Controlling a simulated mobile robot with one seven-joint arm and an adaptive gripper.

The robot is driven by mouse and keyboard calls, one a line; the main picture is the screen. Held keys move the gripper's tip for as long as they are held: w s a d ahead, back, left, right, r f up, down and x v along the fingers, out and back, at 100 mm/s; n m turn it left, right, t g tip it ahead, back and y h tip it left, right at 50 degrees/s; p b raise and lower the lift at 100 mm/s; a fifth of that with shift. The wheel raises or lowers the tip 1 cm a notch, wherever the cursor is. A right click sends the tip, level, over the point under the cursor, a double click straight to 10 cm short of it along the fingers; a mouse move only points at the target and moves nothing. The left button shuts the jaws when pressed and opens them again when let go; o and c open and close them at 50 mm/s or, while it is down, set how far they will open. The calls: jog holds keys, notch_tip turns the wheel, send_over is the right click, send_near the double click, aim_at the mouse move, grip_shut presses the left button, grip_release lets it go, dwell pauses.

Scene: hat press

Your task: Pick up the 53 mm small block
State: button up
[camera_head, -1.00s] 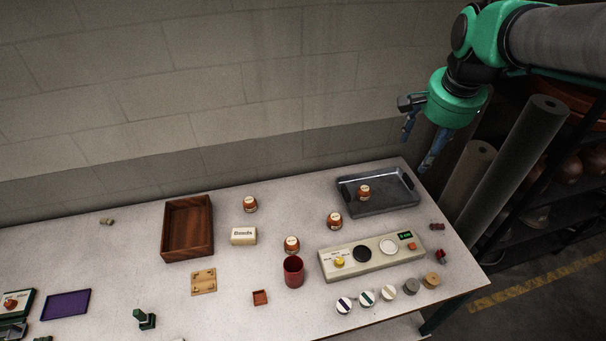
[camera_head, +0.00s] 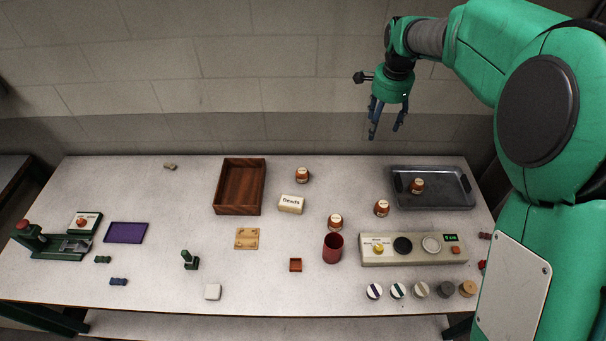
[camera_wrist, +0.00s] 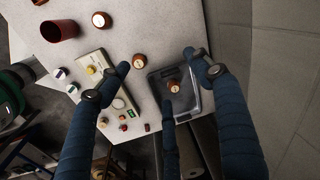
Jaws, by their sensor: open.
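I cannot tell which piece is the 53 mm small block; no size marking is readable. My gripper (camera_head: 386,134) is open and empty, high above the back right of the table. In the wrist view my gripper (camera_wrist: 155,65) has its fingers spread above the tray end, far from these pieces.
A grey metal tray (camera_head: 455,202) holds an orange jar (camera_head: 417,186). A wooden box (camera_head: 220,190), a labelled block (camera_head: 291,204), a red cup (camera_head: 333,248) and a panel with knobs (camera_head: 380,258) stand on the table (camera_head: 270,285). A green press (camera_head: 50,243) stands at the left end.

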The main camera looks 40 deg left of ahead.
jog(key=s+a+f, duration=0.4)
jog(key=a+f, duration=0.6)
jog(key=a, duration=0.3)
jog(key=m+g+h+p, duration=0.1)
jog(key=m, duration=0.1)
send_over(302, 170)
notch_tip(302, 170, down, 10)
jog(key=shift+s+d+f, duration=0.1)
jog(key=shift+d+f, duration=0.1)
jog(key=shift+f, duration=0.1)
jog(key=shift+f, duration=4.2)
jog(key=shift+f, duration=0.15)
jog(key=shift+a+f, duration=0.1)
jog(key=shift+f, duration=2.35)
